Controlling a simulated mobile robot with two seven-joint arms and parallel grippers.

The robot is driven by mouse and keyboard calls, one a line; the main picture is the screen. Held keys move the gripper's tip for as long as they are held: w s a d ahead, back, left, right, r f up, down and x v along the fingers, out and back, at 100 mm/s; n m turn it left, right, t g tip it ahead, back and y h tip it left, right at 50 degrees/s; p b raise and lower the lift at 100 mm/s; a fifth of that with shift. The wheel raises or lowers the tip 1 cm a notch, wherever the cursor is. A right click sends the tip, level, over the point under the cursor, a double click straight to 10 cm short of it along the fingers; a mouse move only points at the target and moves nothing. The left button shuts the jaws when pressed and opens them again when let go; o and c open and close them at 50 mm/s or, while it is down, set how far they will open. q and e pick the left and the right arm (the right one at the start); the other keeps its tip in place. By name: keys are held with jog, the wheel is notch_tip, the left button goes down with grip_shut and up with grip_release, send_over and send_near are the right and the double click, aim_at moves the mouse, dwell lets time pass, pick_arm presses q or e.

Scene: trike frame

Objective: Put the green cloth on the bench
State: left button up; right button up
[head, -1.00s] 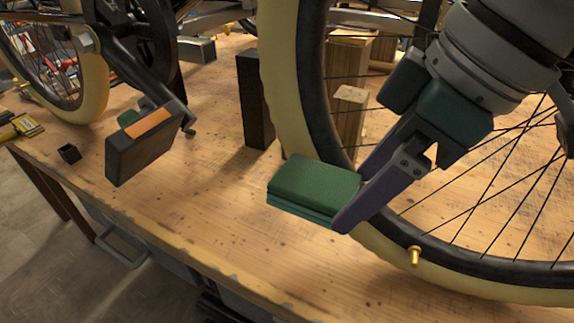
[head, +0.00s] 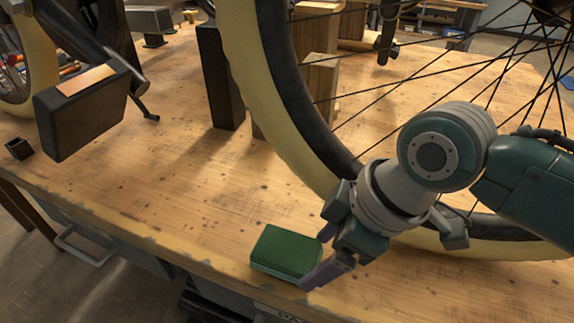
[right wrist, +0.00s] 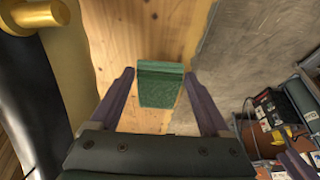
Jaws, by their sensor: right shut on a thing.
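The green cloth (head: 286,252) is a folded, block-like pad low over the front edge of the wooden bench (head: 190,210). My right gripper (head: 314,259) is shut on its right end, with purple fingers on either side. In the right wrist view the cloth (right wrist: 160,88) shows between the two fingers, with wood behind it and the grey floor to the right. I cannot tell whether its underside touches the bench top. My left gripper is not in view.
A large cream-and-black wheel (head: 285,135) stands behind my right arm. Dark and wooden blocks (head: 220,80) stand farther back. The bench's front middle is clear.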

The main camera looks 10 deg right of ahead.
jog(key=shift+f, duration=0.55)
jog(key=o, duration=1)
jog(key=p+v, duration=0.4)
jog(key=v, duration=0.8)
jog(key=s+d+m+h, duration=0.1)
jog(key=s+m, duration=0.2)
jog(key=s, duration=0.1)
jog(key=s+d+m+h, duration=0.1)
jog(key=s+d+m, duration=0.1)
jog(key=s, duration=0.3)
jog(key=s+d+m+t+h, duration=0.1)
jog(key=s+m, duration=0.3)
jog(key=shift+s+d+r, duration=0.25)
jog(key=shift+s+r, duration=0.05)
jog(key=shift+s, duration=0.05)
